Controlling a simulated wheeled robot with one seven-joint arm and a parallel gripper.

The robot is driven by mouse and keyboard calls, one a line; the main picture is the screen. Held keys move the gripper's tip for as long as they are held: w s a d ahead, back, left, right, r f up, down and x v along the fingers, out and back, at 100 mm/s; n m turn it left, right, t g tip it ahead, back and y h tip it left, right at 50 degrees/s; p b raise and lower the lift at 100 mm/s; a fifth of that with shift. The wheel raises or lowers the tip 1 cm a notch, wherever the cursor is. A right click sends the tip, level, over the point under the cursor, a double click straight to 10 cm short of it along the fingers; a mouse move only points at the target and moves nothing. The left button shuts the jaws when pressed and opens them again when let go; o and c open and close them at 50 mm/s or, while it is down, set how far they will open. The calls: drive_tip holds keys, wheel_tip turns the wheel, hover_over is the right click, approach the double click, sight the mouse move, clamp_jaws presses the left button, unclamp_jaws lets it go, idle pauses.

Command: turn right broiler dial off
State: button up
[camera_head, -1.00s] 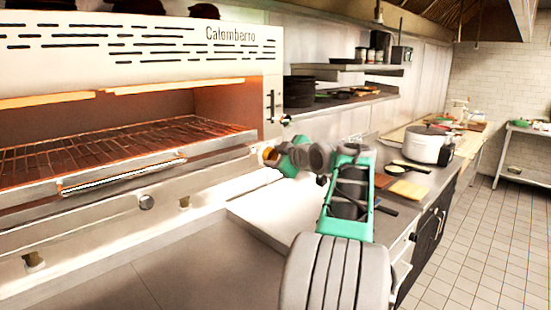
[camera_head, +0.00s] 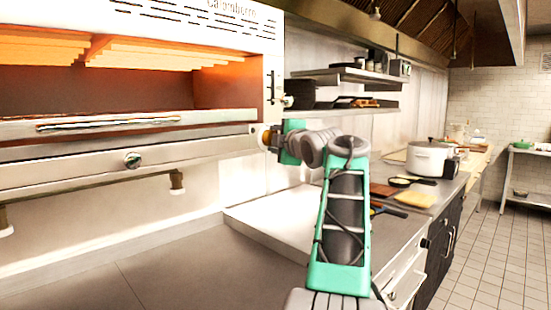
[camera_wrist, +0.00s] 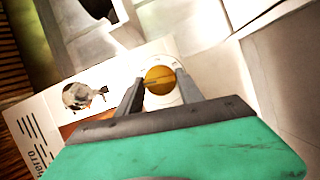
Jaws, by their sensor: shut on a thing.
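The broiler (camera_head: 215,138) is a large steel unit with an orange-lit cavity at the left of the head view. My gripper (camera_head: 268,138) is at the right end of its front rail. The right dial (camera_wrist: 160,80) is a round yellow knob in a white ring, between my two fingers (camera_wrist: 160,88) in the wrist view. My gripper is shut on it. In the head view the dial's yellow edge (camera_head: 262,137) shows, partly hidden by my gripper. The dial's mark is too small to read.
A small lever (camera_head: 287,101) sticks out from the broiler's right post, close above my gripper. A steel counter (camera_head: 150,260) lies below, mostly clear. A white pot (camera_head: 428,160) and cutting boards (camera_head: 415,199) stand to the right. A wall shelf (camera_head: 345,77) hangs behind.

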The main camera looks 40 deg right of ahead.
drive_tip(key=shift+f+n+b, duration=0.25)
drive_tip(key=shift+n+b, duration=0.45)
drive_tip(key=shift+b, duration=0.3)
drive_tip(key=shift+r, duration=0.2)
drive_tip(key=o, duration=1.4)
drive_tip(key=b+v, duration=0.1)
drive_tip(key=v, duration=0.6)
drive_tip(key=shift+s+a+f+b, duration=0.2)
drive_tip(key=shift+s+b, duration=0.15)
drive_tip(key=shift+a, duration=0.1)
